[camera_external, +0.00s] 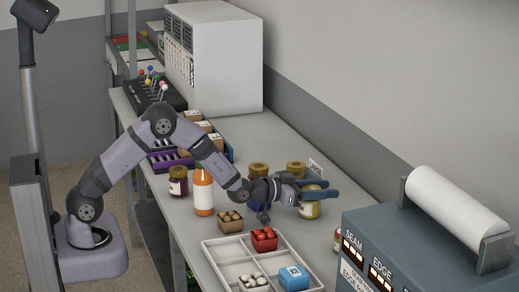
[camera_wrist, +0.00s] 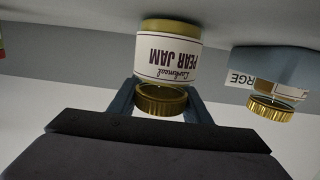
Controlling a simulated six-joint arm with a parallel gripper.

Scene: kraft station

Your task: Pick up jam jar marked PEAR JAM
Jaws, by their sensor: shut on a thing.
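A jam jar with a gold lid (camera_wrist: 160,100) shows in the wrist view, upside down in the picture, with a white label reading PEAR JAM. It also shows in the outside view (camera_external: 309,210) at the right of the bench group. My gripper (camera_external: 322,194) reaches it from the left, with blue fingers on both sides near the lid. In the wrist view my gripper (camera_wrist: 160,97) is shut on the jar at its lid end. I cannot tell whether the jar's base touches the bench.
Another gold-lidded jar (camera_wrist: 272,108) is to the right in the wrist view. More jars (camera_external: 258,170), a dark jar (camera_external: 178,182) and an orange bottle (camera_external: 203,194) stand nearby. A divided white tray (camera_external: 231,251) lies in front. A blue-grey machine (camera_external: 405,250) is at the right.

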